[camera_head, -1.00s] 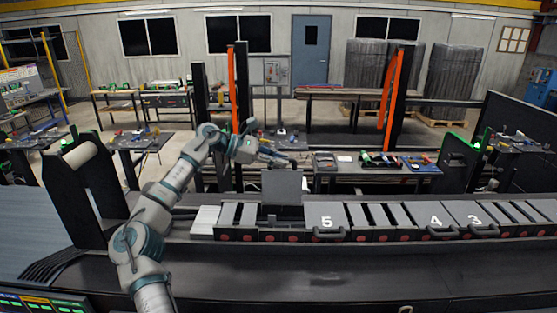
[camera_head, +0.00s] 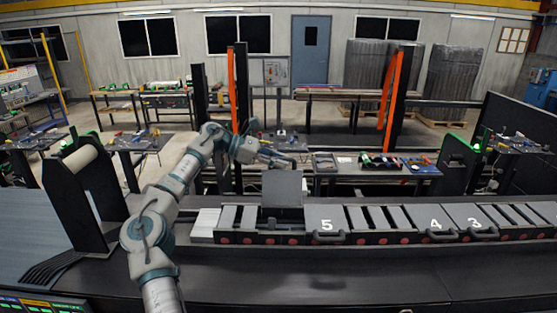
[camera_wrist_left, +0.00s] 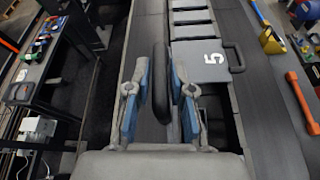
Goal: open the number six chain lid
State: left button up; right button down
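A grey lid (camera_head: 282,187) stands upright on the chain, just left of the lid marked 5. No number shows on its visible face. My left gripper (camera_head: 280,160) is at its top edge. In the left wrist view the black handle (camera_wrist_left: 160,85) lies between the blue-padded fingers of my left gripper (camera_wrist_left: 161,75). The fingers look closed in on the handle, with little gap at the tips. An open dark gap in the chain shows beside the gripper in that view. My right gripper is not in view.
The lid marked 5 (camera_head: 326,217) is shut; it also shows in the left wrist view (camera_wrist_left: 200,60). Shut lids 4 (camera_head: 435,215) and 3 (camera_head: 474,214) lie further right. The black bench front (camera_head: 340,278) is clear. Tool tables stand behind the chain.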

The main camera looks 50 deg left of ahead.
pick_arm(q)
jog(key=shift+o, duration=0.7)
jog(key=shift+w+a, duration=0.1)
jog(key=shift+w, duration=0.05)
jog(key=shift+s+a+r, duration=0.15)
jog(key=shift+s+r, duration=0.05)
jog(key=v, duration=1.1)
jog(key=shift+a+f, duration=0.15)
jog(key=shift+a, duration=0.2)
jog(key=shift+s, duration=0.15)
jog(key=shift+f, duration=0.1)
